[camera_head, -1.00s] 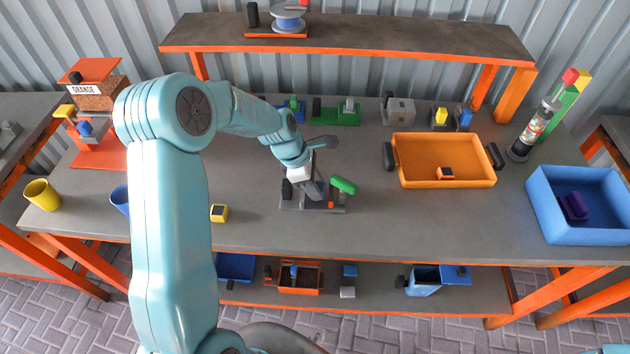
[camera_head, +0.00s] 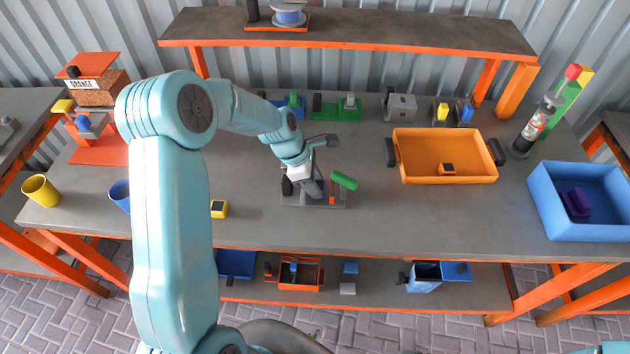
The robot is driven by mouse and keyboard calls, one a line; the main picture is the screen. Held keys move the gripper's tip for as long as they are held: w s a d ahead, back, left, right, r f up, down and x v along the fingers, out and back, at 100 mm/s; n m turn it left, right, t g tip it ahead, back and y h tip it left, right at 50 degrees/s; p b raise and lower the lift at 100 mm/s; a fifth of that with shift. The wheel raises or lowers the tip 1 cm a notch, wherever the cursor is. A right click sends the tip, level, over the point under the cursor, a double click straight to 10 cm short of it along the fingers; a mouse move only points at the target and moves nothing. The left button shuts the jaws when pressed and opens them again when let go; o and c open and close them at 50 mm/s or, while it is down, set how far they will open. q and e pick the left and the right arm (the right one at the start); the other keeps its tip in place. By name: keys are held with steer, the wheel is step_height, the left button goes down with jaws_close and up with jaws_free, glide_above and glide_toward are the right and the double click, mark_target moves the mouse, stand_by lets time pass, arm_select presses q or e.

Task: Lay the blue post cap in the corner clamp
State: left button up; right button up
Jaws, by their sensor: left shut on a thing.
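The corner clamp (camera_head: 338,203) sits on the middle of the bench, a dark grey base with an orange upright piece and a green handle (camera_head: 344,180). My left gripper (camera_head: 313,190) reaches down over the left part of the clamp, its fingers low and close to the base. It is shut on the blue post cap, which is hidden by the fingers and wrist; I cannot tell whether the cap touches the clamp. My right gripper is out of view.
An orange tray (camera_head: 445,181) with a small orange-and-black block stands right of the clamp, a blue bin (camera_head: 584,228) further right. The bench front right of the clamp is clear.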

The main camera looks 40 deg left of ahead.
arm_select(q)
steer(key=shift+f, duration=0.15)
steer(key=o, duration=1.1)
steer(key=b+v, duration=0.1)
steer(key=v, duration=1.5)
steer(key=shift+r, duration=0.2)
